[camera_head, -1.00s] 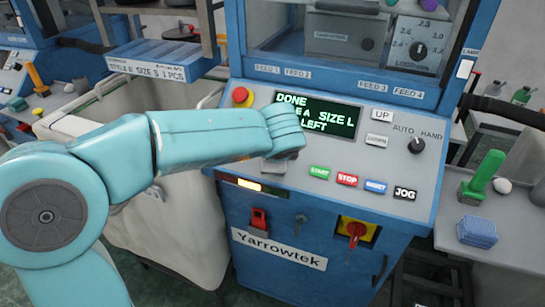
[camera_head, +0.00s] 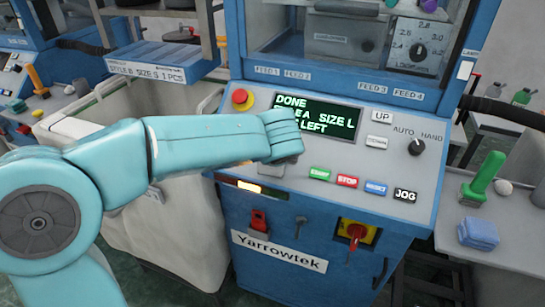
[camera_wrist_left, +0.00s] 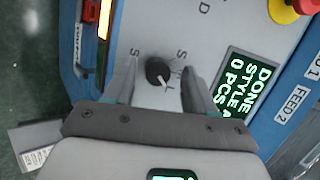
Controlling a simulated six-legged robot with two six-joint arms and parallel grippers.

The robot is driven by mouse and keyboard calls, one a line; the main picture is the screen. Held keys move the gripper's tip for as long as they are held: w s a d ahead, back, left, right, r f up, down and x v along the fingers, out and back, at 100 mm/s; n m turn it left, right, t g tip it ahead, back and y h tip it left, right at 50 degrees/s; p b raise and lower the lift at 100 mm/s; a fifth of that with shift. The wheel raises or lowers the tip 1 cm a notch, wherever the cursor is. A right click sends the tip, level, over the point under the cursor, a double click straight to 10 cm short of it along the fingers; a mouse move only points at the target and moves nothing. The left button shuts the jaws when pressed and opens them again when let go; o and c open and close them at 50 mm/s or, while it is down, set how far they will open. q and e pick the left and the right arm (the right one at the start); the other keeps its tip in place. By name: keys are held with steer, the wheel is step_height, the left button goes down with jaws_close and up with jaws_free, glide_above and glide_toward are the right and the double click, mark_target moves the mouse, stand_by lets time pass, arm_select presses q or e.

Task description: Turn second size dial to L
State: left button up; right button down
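The size dial (camera_wrist_left: 158,72) is a small dark round knob on the grey sloped panel in the left wrist view. A white mark on it points down and right, toward a letter that looks like L. Letters stand around it, some partly covered by a finger. My left gripper (camera_wrist_left: 160,64) is open, with one finger on each side of the knob and gaps between. In the head view my left arm (camera_head: 200,140) reaches over the panel and hides the dial. The green-lit display (camera_head: 335,120) reads DONE and SIZE L. My right gripper is not in view.
A red emergency button (camera_head: 239,96) on a yellow base is left of the display. Start, stop and jog buttons (camera_head: 347,181) and an auto/hand switch (camera_head: 417,146) are to the right. A red-yellow main switch (camera_head: 356,232) is below. A shelf at right holds a green-handled brush (camera_head: 485,175).

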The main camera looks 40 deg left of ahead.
arm_select(q)
steer(key=shift+s, duration=0.1)
steer(key=p+v, duration=0.2)
steer(key=v, duration=1.4)
steer(key=shift+r, duration=0.15)
steer(key=w+d+f+g+h+p, duration=0.1)
steer(key=d+f+h, duration=0.15)
steer(key=f, duration=0.45)
steer(key=w+d+f+n+g+h+p, duration=0.15)
steer(key=d+f, duration=0.25)
steer(key=f, duration=0.4)
steer(key=d+f+g+h+p, duration=0.1)
steer(key=d+f+g, duration=0.15)
steer(key=f, duration=0.45)
steer(key=s+d+f+n+h+p, duration=0.1)
steer(key=s+f+n+h, duration=0.1)
steer(key=s+f+n, duration=0.5)
steer(key=s+d+f+n+g+h+p, duration=0.1)
steer(key=s+f+n, duration=0.5)
steer(key=f, duration=0.9)
steer(key=shift+s+d+n+h+p, duration=0.35)
steer(key=shift+s+d+h+p, duration=0.15)
steer(key=shift+s+p, duration=0.35)
steer(key=shift+r, duration=0.1)
